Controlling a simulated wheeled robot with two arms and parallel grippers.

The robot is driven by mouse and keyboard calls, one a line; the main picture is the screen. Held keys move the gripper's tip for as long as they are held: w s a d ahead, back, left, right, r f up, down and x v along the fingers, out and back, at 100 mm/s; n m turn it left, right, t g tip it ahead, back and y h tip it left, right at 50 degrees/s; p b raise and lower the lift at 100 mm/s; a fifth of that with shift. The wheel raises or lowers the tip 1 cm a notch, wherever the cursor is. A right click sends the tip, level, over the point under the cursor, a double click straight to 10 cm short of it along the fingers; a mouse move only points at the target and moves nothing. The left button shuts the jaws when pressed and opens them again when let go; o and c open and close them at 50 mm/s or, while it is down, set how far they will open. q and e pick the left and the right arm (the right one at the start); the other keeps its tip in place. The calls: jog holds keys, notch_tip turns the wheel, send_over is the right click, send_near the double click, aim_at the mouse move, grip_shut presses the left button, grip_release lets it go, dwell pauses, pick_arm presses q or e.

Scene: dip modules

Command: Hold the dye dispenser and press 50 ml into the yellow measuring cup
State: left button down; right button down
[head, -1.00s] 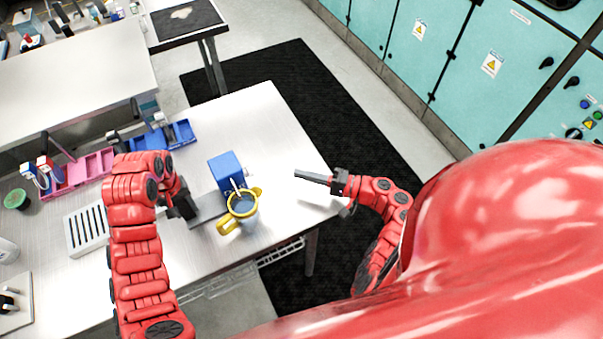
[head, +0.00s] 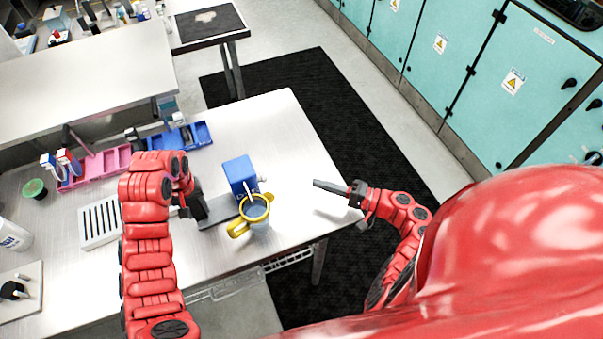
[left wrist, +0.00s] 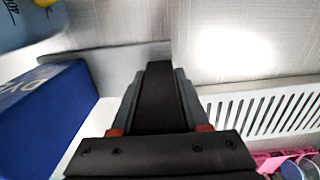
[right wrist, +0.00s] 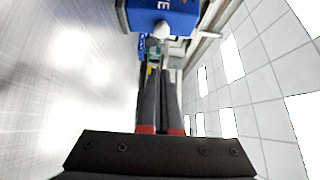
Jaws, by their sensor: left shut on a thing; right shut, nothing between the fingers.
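The dye dispenser (head: 238,170) is a blue box with a grey base plate on the table; it also shows in the left wrist view (left wrist: 45,110). The yellow measuring cup (head: 258,226), clear with a yellow rim and handle, stands in front of it under the spout; part of it shows in the left wrist view (left wrist: 25,22). My left gripper (head: 207,214) is shut on the dispenser's grey plate, left of the box. My right gripper (head: 316,183) is shut and empty, right of the dispenser, apart from it. In the right wrist view a white knob (right wrist: 161,30) on the dispenser lies ahead of the fingertips.
A white slotted rack (head: 100,222) is left of my left arm. Pink (head: 103,164) and blue (head: 202,133) trays stand toward the back. A green-topped round pot (head: 34,188) and a white bottle (head: 12,236) are at the left. The table right of the dispenser is clear.

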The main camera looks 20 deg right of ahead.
jog(key=x, duration=0.9)
jog(key=shift+s, duration=0.1)
jog(key=shift+a, duration=1.95)
jog(key=shift+s+a, duration=0.15)
jog(key=shift+a, duration=1.15)
pick_arm(q)
jog(key=shift+d, duration=0.1)
pick_arm(e)
jog(key=shift+d, duration=0.5)
jog(key=d, duration=0.3)
jog(key=shift+d, duration=0.2)
jog(key=v, duration=1)
